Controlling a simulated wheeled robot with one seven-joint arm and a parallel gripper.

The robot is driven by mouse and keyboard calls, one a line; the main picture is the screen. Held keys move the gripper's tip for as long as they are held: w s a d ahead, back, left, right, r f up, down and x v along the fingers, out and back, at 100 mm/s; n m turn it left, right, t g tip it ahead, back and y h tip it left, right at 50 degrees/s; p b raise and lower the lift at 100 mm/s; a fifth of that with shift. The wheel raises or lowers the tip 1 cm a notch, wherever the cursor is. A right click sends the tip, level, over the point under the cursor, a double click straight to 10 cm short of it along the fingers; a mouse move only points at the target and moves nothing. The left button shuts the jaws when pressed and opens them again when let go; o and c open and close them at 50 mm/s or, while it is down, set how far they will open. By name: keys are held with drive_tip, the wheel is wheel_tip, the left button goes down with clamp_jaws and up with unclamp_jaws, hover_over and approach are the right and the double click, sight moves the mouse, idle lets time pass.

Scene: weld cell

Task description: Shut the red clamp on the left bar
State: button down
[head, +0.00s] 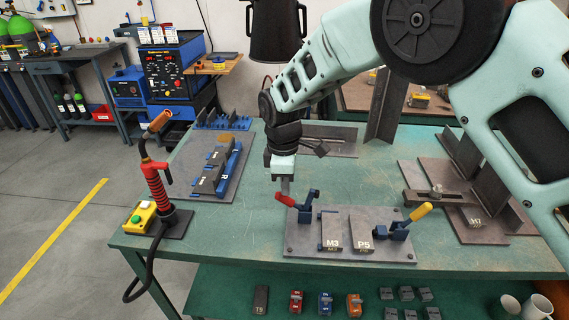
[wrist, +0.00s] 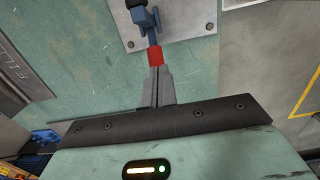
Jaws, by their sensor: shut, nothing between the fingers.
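The red clamp (head: 307,212) has a blue body and a red handle (head: 285,199). It stands at the left end of a grey fixture plate (head: 300,245), with the handle leaning left, away from the bars. The left bar, marked M3 (head: 331,231), lies on the plate to the right of the clamp. My gripper (head: 285,188) is shut and empty, pointing down just at the red handle. In the wrist view the shut fingertips (wrist: 157,72) meet the end of the red handle (wrist: 155,56); whether they touch it I cannot tell.
A second bar, P5 (head: 360,233), and a yellow-handled clamp (head: 408,226) are on the same plate. A red torch (head: 156,180) stands at the bench's left edge. A steel fixture marked H7 (head: 475,222) is to the right. The bench (head: 235,225) is clear left of the plate.

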sight(303, 209)
drive_tip(key=shift+d+f+p, duration=0.15)
drive_tip(key=shift+d+f, duration=0.1)
drive_tip(key=shift+d, duration=0.4)
drive_tip(key=shift+d+f+p, duration=0.2)
drive_tip(key=shift+d+f, duration=0.05)
drive_tip(key=shift+d, duration=0.45)
drive_tip(key=shift+d+f+p, duration=0.15)
drive_tip(key=shift+d+f, duration=0.1)
drive_tip(key=shift+d, duration=0.4)
drive_tip(key=shift+d+b, duration=0.2)
drive_tip(key=shift+b, duration=0.15)
drive_tip(key=shift+y, duration=0.3)
drive_tip(key=shift+d, duration=0.1)
